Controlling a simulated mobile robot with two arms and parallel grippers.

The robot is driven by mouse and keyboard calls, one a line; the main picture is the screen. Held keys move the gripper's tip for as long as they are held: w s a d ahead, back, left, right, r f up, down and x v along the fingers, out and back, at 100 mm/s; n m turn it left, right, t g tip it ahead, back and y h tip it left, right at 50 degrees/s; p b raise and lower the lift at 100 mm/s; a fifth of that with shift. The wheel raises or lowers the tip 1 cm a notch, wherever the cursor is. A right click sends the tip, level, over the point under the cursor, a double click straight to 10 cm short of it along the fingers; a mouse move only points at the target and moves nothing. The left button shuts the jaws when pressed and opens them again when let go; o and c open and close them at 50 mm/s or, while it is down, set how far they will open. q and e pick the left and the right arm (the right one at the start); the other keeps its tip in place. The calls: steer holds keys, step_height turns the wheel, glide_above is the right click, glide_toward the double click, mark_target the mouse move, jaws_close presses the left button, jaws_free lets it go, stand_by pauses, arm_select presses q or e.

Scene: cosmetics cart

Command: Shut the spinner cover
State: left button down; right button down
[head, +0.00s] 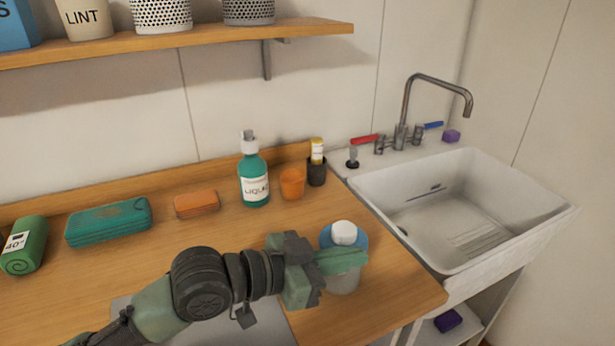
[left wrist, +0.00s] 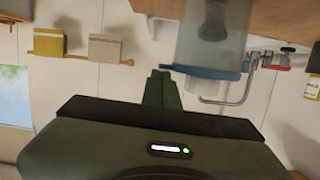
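A pale grey vessel with a blue rim and a white knob-like top, which I take to be the spinner (head: 343,283), stands near the counter's front right corner. My left gripper (head: 342,260) reaches in front of it and hides part of its rim. Its fingers look closed together, with nothing seen between them. In the left wrist view the picture is turned over: the fingers (left wrist: 162,89) are beside the blue rim (left wrist: 208,72) of the see-through vessel (left wrist: 212,35), which has a dark part inside. I cannot tell whether they touch it. My right gripper is out of view.
A white sink (head: 460,210) with a tap is at the right. A teal bottle (head: 254,182), orange cup (head: 292,184), dark holder (head: 317,172), orange block (head: 196,203), teal case (head: 108,222) and green roll (head: 24,246) line the counter's back. A wooden shelf (head: 200,38) is above.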

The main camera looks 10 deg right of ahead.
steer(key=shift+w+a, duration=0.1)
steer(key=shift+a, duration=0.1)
